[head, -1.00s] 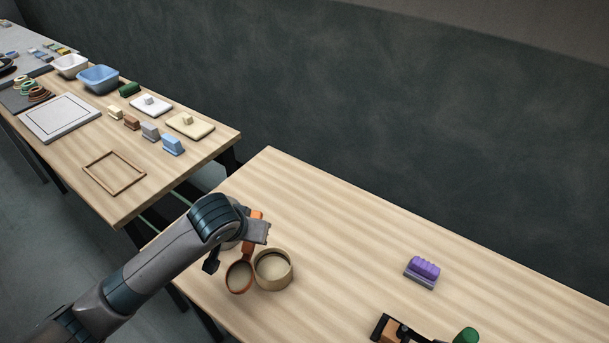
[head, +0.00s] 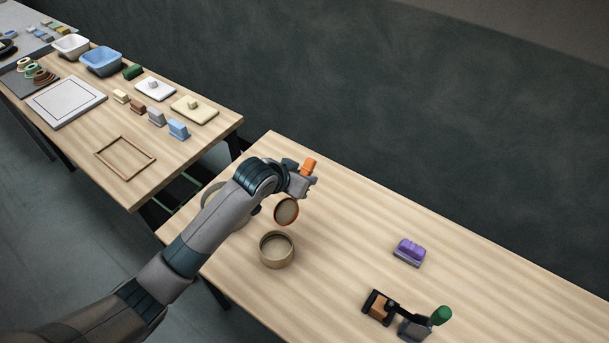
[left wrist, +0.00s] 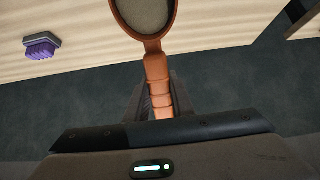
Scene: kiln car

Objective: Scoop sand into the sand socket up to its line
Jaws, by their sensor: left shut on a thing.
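My left gripper (head: 303,187) is shut on the handle of an orange scoop (head: 309,166). The scoop's round bowl hangs below the gripper, with a tan-grey surface inside that looks like sand. The left wrist view shows the scoop handle (left wrist: 158,88) between my fingers and part of the bowl at the top edge. A round tan open container, apparently the sand socket (head: 277,263), stands on the table just below and left of the bowl. Its line and fill level cannot be made out. A grey round rim (head: 211,193) is mostly hidden behind my left arm. My right gripper is out of view.
A purple brush-like block (head: 410,252) lies to the right. A black device with an orange block (head: 379,307) and a green-knobbed tool (head: 440,316) stand at the lower right. The table's middle is clear. Another table (head: 190,148) with frames and blocks is at the left.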

